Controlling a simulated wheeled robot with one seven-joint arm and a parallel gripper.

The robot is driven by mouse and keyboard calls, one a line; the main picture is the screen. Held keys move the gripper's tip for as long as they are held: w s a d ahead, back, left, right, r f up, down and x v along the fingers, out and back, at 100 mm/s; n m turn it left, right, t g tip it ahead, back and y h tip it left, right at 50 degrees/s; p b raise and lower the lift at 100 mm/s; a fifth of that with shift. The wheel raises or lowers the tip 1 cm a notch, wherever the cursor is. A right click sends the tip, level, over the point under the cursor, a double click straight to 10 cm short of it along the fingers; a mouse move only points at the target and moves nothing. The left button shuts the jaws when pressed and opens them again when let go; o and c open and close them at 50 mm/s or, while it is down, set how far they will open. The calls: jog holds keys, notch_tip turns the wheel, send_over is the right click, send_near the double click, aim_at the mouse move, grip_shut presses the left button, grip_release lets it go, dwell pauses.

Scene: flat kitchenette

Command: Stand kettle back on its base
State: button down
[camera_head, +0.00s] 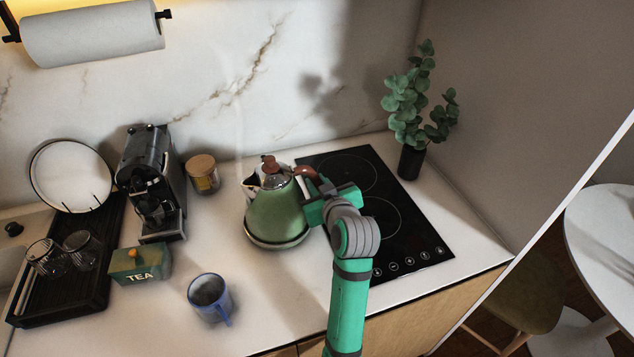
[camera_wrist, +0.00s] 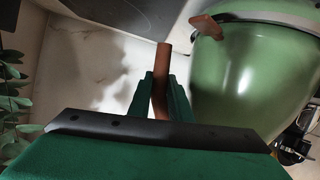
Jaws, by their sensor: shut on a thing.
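The green kettle (camera_head: 275,214) with a brown lid knob stands upright on the counter, left of the black cooktop, in the head view. Its green body (camera_wrist: 248,75) fills the right of the wrist view. My gripper (camera_head: 318,190) is at the kettle's right side. In the wrist view my gripper (camera_wrist: 160,95) is shut on the kettle's brown handle (camera_wrist: 163,58). A pale rim shows under the kettle; I cannot tell whether this is the base or the kettle's own bottom, nor whether they touch.
The black cooktop (camera_head: 403,238) lies under and right of my arm. A blue mug (camera_head: 209,297), a green tea box (camera_head: 139,265), a coffee machine (camera_head: 152,180) and a lidded jar (camera_head: 203,174) stand to the left. A plant (camera_head: 411,160) stands at the back right.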

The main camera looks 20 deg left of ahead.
jog(key=c, duration=1.9)
grip_release()
jog(key=shift+f, duration=0.25)
jog(key=v, duration=1.1)
